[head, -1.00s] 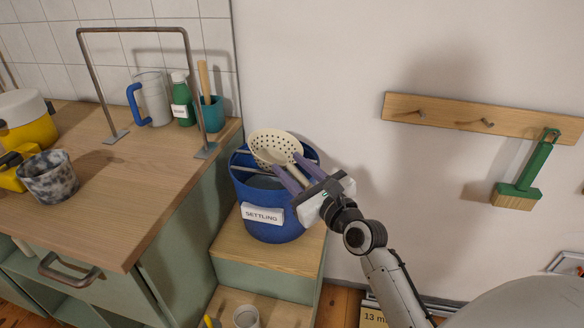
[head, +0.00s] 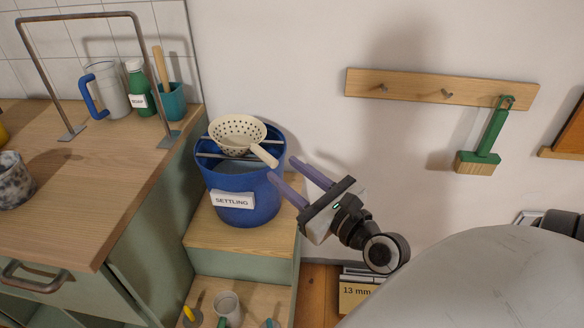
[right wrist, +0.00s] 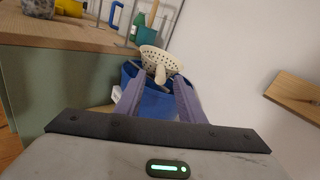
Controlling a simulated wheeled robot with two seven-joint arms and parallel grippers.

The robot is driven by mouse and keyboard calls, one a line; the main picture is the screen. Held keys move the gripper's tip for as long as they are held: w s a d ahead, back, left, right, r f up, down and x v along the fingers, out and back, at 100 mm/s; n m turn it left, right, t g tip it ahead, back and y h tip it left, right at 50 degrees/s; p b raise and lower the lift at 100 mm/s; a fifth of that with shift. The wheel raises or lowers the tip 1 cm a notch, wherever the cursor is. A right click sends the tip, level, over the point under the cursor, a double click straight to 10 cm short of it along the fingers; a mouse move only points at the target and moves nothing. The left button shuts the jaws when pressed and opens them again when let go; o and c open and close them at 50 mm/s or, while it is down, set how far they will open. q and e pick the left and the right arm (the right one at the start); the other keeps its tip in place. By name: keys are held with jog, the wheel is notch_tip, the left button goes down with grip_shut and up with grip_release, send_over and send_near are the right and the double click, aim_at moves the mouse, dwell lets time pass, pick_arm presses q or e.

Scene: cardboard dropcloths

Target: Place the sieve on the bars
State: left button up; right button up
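The cream sieve (head: 238,134), a perforated bowl with a short handle (head: 264,155), rests on the metal bars (head: 215,155) across the top of the blue bucket labelled SETTLING (head: 240,185). Its handle points toward the lower right, over the rim. My right gripper (head: 281,170) is open and empty, just right of the bucket and apart from the handle. In the right wrist view the sieve (right wrist: 152,58) shows beyond the spread purple fingers (right wrist: 166,95), with nothing between them. My left gripper is not in view.
The bucket stands on a wooden-topped step (head: 215,232). A counter (head: 90,180) with a bent metal frame (head: 135,18), a jug (head: 108,90), a green bottle (head: 138,85) and a teal pot (head: 172,100) is at left. A peg rack (head: 420,88) with a brush (head: 490,140) hangs on the wall.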

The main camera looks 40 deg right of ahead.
jog(key=s+a+f+m+g+y, duration=0.1)
jog(key=s+a+f+m+g, duration=0.2)
jog(key=f+m, duration=0.6)
jog(key=s+a+f+m+g+y, duration=0.1)
jog(key=s+a+f+m+g, duration=0.2)
jog(key=s+a+f+m, duration=0.4)
jog(key=s+a+f+m+g+y, duration=0.1)
jog(key=s+a+f+m+g, duration=0.2)
jog(key=a+f+m, duration=0.6)
notch_tip(320, 180, down, 4)
jog(key=s+m, duration=0.1)
jog(key=m, duration=0.9)
jog(key=shift+s+f+y, duration=0.2)
jog(key=shift+s+y, duration=0.1)
jog(key=shift+s, duration=0.1)
